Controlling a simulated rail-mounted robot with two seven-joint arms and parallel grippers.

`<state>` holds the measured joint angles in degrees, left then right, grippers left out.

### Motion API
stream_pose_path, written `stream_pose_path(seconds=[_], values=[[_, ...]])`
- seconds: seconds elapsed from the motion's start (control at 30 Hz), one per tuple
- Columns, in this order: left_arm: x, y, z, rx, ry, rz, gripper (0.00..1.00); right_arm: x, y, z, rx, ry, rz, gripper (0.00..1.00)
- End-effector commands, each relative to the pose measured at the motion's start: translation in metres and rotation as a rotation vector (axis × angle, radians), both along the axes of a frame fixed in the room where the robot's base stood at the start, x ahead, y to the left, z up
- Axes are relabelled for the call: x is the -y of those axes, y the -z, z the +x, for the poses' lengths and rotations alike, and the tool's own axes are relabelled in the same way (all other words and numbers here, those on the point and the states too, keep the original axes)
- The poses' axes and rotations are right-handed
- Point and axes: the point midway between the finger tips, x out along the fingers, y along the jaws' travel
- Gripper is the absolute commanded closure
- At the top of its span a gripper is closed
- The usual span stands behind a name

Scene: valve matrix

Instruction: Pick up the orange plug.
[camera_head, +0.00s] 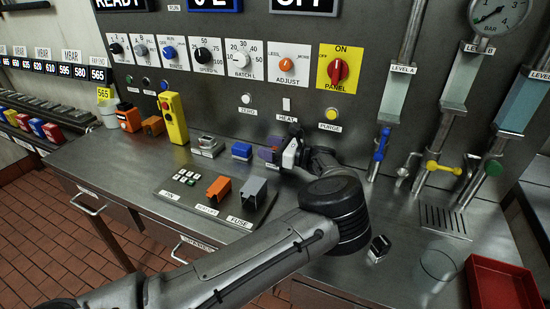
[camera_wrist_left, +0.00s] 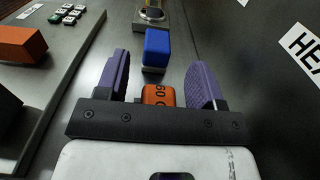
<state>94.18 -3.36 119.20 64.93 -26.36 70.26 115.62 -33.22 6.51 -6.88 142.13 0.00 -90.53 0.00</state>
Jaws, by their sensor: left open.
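The orange plug (camera_wrist_left: 158,95), a small block with dark lettering on its face, stands between the two purple fingers of my left gripper (camera_wrist_left: 158,72) in the left wrist view. The fingers are apart, with visible gaps on both sides of the plug. The gripper's body hides the plug's near part. In the head view, my left gripper (camera_head: 268,153) is low over the counter near the back panel and hides most of the plug. My right gripper is in neither view.
A blue plug (camera_wrist_left: 156,48) stands just beyond the orange one; it also shows in the head view (camera_head: 241,151). A tray with an orange block (camera_head: 218,188) and a grey block (camera_head: 253,190) lies in front. A red bin (camera_head: 500,285) is at right.

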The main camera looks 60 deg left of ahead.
Motion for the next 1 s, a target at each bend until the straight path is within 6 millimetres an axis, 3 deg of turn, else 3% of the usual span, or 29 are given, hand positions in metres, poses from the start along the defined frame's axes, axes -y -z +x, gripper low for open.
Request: stream_pose_path(seconds=[0.07,0.67,0.87,1.0], values=[[0.0,0.0,0.0,0.0,0.0,0.0,0.38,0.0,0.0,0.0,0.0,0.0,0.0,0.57],[0.0,0.0,0.0,-0.001,0.0,0.0,0.96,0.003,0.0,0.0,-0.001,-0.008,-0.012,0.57],[0.001,-0.002,0.0,-0.001,0.0,0.001,0.96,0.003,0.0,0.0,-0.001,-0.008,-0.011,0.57],[0.001,-0.016,0.001,-0.001,0.001,0.003,0.96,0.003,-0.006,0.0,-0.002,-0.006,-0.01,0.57]])
